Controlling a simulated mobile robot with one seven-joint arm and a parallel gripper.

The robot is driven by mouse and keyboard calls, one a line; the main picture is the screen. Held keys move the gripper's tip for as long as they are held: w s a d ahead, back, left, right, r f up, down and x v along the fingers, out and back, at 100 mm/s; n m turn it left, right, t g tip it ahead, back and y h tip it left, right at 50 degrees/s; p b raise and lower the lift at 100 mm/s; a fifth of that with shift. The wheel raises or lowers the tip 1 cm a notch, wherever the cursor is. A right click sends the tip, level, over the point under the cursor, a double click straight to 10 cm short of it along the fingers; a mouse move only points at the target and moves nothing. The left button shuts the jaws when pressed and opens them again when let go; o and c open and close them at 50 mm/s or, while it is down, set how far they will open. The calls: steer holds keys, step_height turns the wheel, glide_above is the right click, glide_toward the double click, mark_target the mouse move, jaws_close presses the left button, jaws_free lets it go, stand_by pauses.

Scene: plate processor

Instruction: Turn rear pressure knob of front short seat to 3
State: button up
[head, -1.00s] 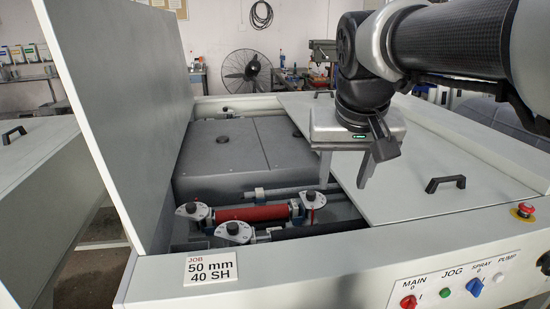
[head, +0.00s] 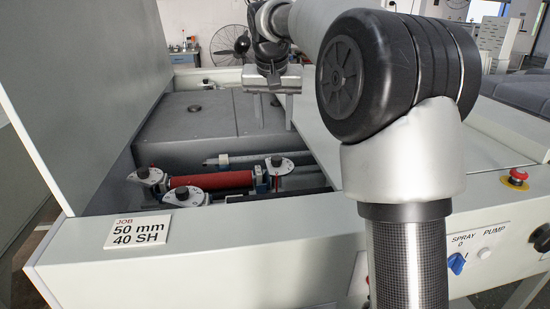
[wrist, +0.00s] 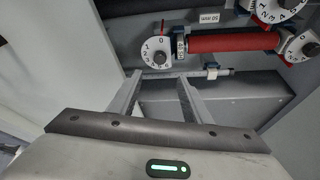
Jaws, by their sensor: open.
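A round white dial with a black knob (head: 280,165) stands at the right end of the red roller (head: 222,180). A similar dial appears in the wrist view (wrist: 157,50), with numbers around its rim; its setting is too small to read surely. Two more dials stand left: one at the roller's left end (head: 144,175), one nearer the front (head: 186,196). I cannot tell which bears the task's name. My gripper (head: 274,118) hangs above and behind the rollers, pointing down, open and empty. In the wrist view its fingers (wrist: 158,77) are spread below the dial, apart from it.
A job card (head: 138,232) on the front ledge reads 50 mm, 40 SH. The raised lid (head: 75,85) stands at left. A grey box cover (head: 205,125) lies behind the rollers. The emergency stop (head: 515,177) is at right. My arm hides part of the right cover.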

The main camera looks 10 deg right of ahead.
mark_target(276, 158)
steer(key=b+x, duration=0.2)
steer(key=x, duration=1.3)
steer(key=shift+w+b, duration=0.1)
steer(key=shift+b, duration=0.25)
steer(key=c, duration=1)
steer(key=shift+r, duration=0.1)
steer(key=shift+c, duration=0.2)
